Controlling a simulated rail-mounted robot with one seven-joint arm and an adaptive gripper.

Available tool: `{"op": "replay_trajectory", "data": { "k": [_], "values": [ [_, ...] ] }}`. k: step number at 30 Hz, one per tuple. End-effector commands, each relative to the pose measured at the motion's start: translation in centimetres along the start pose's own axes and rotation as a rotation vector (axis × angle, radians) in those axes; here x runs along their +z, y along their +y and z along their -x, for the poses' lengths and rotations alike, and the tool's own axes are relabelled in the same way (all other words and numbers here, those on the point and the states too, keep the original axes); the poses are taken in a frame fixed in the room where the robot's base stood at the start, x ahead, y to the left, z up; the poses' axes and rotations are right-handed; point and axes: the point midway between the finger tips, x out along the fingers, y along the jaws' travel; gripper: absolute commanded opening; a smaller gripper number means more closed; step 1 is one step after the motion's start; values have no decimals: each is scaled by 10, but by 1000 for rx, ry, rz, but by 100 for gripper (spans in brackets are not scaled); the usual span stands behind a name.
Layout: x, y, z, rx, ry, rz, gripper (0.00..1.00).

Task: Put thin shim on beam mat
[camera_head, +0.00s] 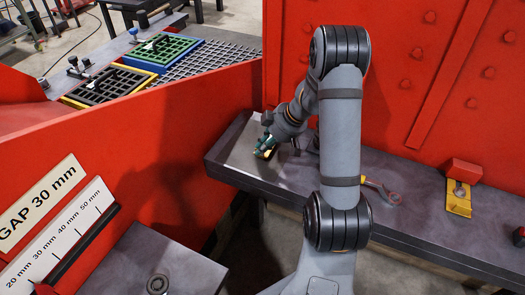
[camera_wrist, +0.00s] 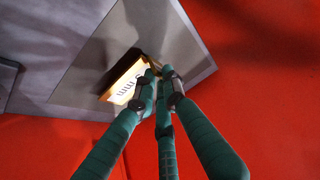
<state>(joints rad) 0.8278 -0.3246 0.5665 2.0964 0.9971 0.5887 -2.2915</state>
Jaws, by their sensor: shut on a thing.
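The thin shim (camera_wrist: 128,84) is a yellow piece with a white label ending in "mm"; its number is partly hidden. My gripper (camera_wrist: 158,72) is shut on one end of it. In the head view, my gripper (camera_head: 266,143) and the yellow edge of the shim (camera_head: 264,153) are over the left end of the dark beam (camera_head: 225,172). The light grey beam mat (camera_head: 243,155) lies there, below and around the shim. It also shows in the wrist view (camera_wrist: 85,80). I cannot tell whether the shim touches the mat.
A wrench (camera_head: 388,194) and a yellow plate with a red block (camera_head: 459,192) lie farther right on the beam. A red wall (camera_head: 420,60) rises behind. A red panel (camera_head: 130,140) with a gap scale (camera_head: 60,235) stands at left. Trays (camera_head: 110,85) sit beyond it.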

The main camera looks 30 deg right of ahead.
Motion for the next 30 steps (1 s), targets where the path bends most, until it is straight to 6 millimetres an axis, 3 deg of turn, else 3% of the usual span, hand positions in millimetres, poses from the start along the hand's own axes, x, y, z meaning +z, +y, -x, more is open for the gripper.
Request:
{"op": "replay_trajectory", "data": {
  "k": [3, 15, 16, 24, 30],
  "values": [
    [6, 0, -11, -1, 0, 0, 0],
    [8, 0, -14, 2, 1, 0, 0],
    [8, 0, -14, 1, 0, 0, 10],
    [7, 0, -13, 1, 0, 0, 26],
    [8, 0, -13, 1, 0, 0, 28]
  ]
}}
